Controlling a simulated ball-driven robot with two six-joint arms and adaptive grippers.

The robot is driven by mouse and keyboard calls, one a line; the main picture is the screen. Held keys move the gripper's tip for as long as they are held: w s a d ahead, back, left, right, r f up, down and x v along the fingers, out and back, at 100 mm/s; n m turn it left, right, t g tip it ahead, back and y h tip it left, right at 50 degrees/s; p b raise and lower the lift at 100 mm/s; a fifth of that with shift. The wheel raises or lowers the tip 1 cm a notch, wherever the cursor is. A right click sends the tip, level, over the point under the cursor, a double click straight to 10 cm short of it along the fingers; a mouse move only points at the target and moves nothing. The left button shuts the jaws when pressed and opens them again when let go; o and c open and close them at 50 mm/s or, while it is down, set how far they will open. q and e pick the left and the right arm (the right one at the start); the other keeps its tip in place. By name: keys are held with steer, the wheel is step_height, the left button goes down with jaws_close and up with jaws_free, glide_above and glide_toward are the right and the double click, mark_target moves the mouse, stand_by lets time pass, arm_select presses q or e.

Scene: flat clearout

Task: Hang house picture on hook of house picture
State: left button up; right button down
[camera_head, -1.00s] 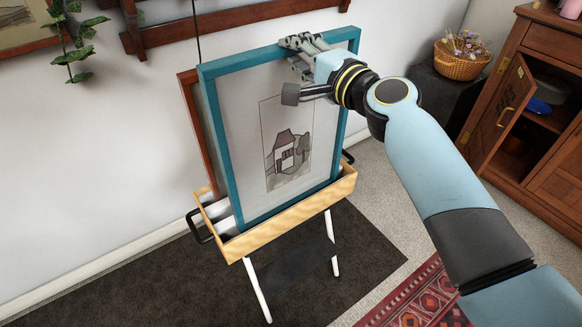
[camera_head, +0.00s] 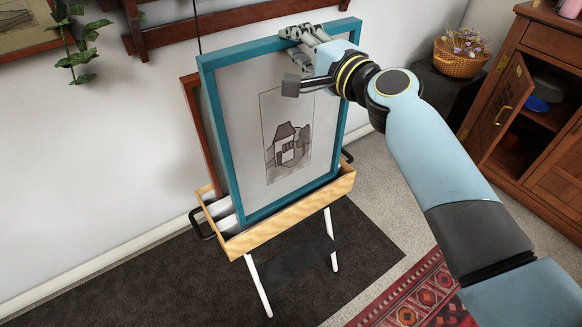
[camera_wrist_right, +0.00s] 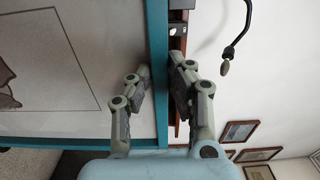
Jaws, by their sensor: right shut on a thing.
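The house picture (camera_head: 245,130) has a teal frame and a small drawing of a house on a pale sheet. It stands nearly upright in a wooden rack (camera_head: 290,212) on white legs. My right gripper (camera_head: 295,42) is shut on its top edge. In the right wrist view, the fingers (camera_wrist_right: 160,74) lie on both sides of the teal frame bar (camera_wrist_right: 157,35). Whether the picture's bottom edge touches the rack's floor is hidden by the rack's front wall. I cannot make out the hook of the house picture. My left gripper is not in view.
A brown-framed picture (camera_head: 192,110) stands behind the house picture in the same rack. A dark red wooden rail (camera_head: 215,24) is on the wall behind. A wooden cabinet (camera_head: 525,90) with an open door and a flower basket (camera_head: 460,62) stand at right.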

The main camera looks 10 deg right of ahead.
steer(key=shift+r+v, duration=0.2)
steer(key=shift+v, duration=1.75)
steer(key=shift+v, duration=2)
